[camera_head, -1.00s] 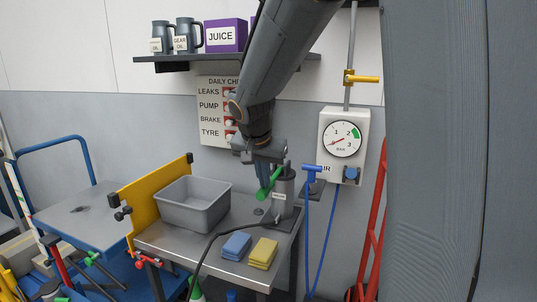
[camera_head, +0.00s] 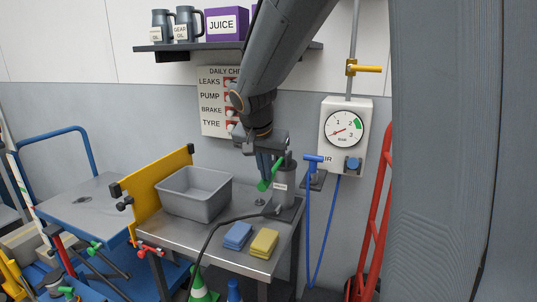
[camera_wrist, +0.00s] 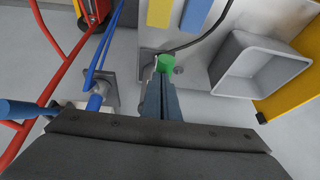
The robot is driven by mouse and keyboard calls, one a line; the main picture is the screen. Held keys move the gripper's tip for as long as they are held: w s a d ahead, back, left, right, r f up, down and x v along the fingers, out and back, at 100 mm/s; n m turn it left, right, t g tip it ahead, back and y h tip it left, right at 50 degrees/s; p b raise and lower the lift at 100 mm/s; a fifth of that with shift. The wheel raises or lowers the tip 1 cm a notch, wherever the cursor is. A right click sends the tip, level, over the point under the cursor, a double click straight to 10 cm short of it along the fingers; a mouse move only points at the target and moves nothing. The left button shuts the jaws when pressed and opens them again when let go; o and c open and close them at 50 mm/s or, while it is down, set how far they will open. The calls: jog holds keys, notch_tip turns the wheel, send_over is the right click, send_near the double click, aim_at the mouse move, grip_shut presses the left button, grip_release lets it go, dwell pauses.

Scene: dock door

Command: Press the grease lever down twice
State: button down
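The grease lever is a green handle (camera_head: 266,184) on a grey cylindrical grease pump (camera_head: 284,186) at the right end of the metal bench. It slopes down to the left from the top of the pump. In the wrist view the green lever end (camera_wrist: 166,63) lies just beyond my fingertips. My gripper (camera_head: 264,174) points down at the lever, its fingers together with no visible gap. The fingertips are at or just above the handle and overlap it in the head view; I cannot tell whether they touch it.
A grey bin (camera_head: 194,192), a blue sponge (camera_head: 237,235) and a yellow sponge (camera_head: 263,243) sit on the bench. A yellow panel (camera_head: 150,197) edges its left side. A gauge box (camera_head: 345,138), blue hose (camera_head: 334,225) and red hand truck (camera_head: 376,235) stand right.

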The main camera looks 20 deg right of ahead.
jog(key=v, duration=1.3)
jog(key=shift+s, duration=0.2)
jog(key=s+a+f+n+g+y, duration=0.1)
jog(key=s+f+n, duration=0.3)
jog(key=s+f, duration=0.4)
jog(key=s+a+f+n+g+y, duration=0.2)
jog(key=s+f, duration=0.6)
jog(key=f, duration=0.8)
jog(key=a+n+g, duration=0.1)
jog(key=n, duration=0.1)
jog(key=shift+s+a+f+n, duration=0.15)
jog(key=shift+s+a+n, duration=0.2)
jog(key=shift+a+n, duration=0.05)
